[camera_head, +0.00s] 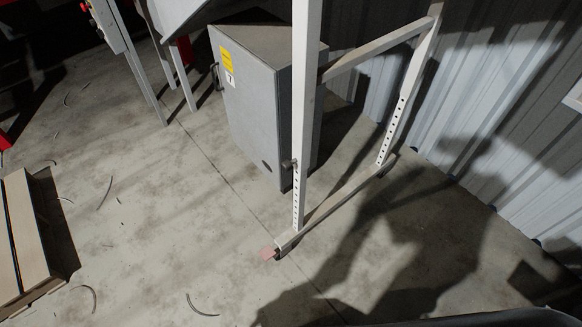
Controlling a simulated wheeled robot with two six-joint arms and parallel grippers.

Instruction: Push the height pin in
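The height pin (288,163) shows as a small dark knob on the left side of a white upright post (302,110) with a row of holes down its lower part. The pin sticks out a little from the post; how deep it sits cannot be told. A second perforated post (403,100) stands further back on the right, joined by a crossbar (375,50) and a floor rail (345,198). Neither of my grippers is in view.
A grey cabinet (245,100) with a yellow label stands close behind the near post. A beige panelled object (25,240) lies at left. Scraps of cable (200,306) litter the concrete floor. A corrugated wall (490,110) closes the right side. Floor in front is mostly clear.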

